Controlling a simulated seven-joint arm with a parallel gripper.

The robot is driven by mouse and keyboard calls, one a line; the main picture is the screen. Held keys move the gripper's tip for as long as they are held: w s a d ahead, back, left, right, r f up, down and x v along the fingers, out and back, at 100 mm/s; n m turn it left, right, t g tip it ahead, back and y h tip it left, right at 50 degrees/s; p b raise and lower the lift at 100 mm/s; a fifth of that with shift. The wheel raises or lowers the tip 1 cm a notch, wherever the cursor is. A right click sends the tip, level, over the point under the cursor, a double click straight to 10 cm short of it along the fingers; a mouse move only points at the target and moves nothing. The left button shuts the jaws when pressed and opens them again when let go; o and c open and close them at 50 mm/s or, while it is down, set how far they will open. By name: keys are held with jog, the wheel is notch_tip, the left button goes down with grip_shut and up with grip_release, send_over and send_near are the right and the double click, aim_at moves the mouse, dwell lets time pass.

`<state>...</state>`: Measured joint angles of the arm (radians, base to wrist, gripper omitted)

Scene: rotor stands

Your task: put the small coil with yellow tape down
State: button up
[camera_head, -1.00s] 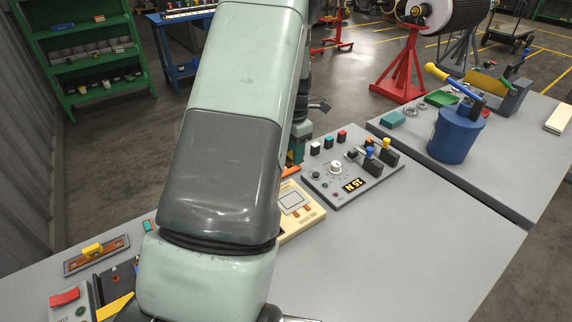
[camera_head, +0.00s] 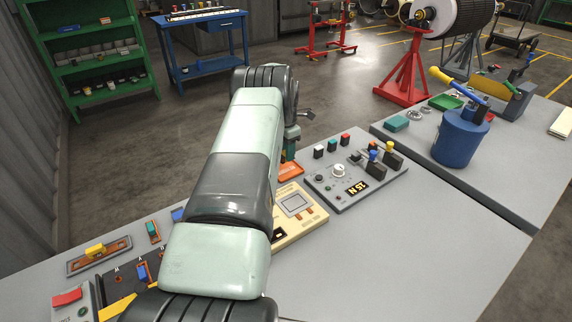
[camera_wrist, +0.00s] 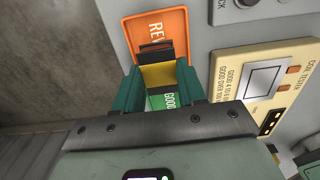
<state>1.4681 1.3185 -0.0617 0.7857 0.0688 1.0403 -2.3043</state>
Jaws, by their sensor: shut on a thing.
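My gripper (camera_wrist: 158,83) is shut on the small coil with yellow tape (camera_wrist: 161,75). In the wrist view the coil sits between the two green fingers, with its yellow band and a dark end showing. It overlaps the edge of the orange tray (camera_wrist: 176,24), whose lettering begins "RE". A green surface marked "GOOD" (camera_wrist: 163,101) shows between the fingers, partly hidden by the gripper. In the head view my gripper (camera_head: 291,139) is above the orange tray (camera_head: 289,171) at the bench's far edge; the coil cannot be made out there. Whether the coil touches the tray I cannot tell.
The cream coil tester (camera_head: 297,206) is right beside the orange tray; it also shows in the wrist view (camera_wrist: 262,84). A grey control panel (camera_head: 352,178) with switches stands further right. Other coils, one yellow (camera_head: 95,250), lie at left. The front right bench is clear.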

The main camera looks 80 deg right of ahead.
aim_at(286, 170)
jog(key=shift+f, duration=2.6)
jog(key=o, duration=1.1)
jog(key=shift+f, duration=0.15)
jog(key=shift+o, duration=0.2)
notch_tip(286, 170, up, 12)
jog(key=shift+r, duration=0.15)
